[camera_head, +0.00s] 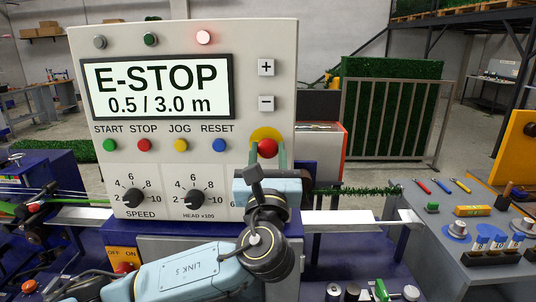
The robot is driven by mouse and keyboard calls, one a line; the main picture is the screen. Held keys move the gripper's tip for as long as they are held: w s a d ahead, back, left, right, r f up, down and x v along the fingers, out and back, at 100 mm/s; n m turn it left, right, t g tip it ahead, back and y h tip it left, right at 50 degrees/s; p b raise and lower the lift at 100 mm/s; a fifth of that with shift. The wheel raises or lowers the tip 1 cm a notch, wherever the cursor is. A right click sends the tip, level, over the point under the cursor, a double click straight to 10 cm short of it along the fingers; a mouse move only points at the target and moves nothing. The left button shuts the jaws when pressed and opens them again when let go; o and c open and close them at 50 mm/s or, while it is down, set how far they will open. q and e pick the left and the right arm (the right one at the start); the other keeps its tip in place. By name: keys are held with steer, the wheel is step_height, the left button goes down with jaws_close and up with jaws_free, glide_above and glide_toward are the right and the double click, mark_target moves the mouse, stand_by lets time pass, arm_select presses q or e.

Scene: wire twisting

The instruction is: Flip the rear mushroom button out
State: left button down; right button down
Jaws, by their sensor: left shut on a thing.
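A red mushroom button (267,148) sits in front of a yellow disc (264,133) at the lower right of the upright control panel (90,60). My left gripper (268,156) reaches up to it from below, with one greenish finger on each side of the red cap. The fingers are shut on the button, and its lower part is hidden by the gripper. The panel's display (157,88) reads "E-STOP 0.5 / 3.0 m". The right gripper is not in view.
A red lamp (204,38) is lit on top. A white rail (350,217) with green twisted strand (355,191) runs right. A grey bench (475,195) holds tools.

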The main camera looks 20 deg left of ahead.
arm_select(q)
steer(key=shift+s+d+p, duration=0.3)
steer(key=shift+s+p, duration=0.35)
steer(key=shift+s, duration=0.2)
steer(key=shift+w+f, duration=0.1)
steer(key=c, duration=1.3)
jaws_free()
steer(key=o, duration=0.4)
steer(key=shift+s, duration=0.2)
steer(key=shift+s+f, duration=0.1)
steer(key=shift+s, duration=0.05)
steer(key=b+v, duration=0.3)
steer(key=v, duration=1)
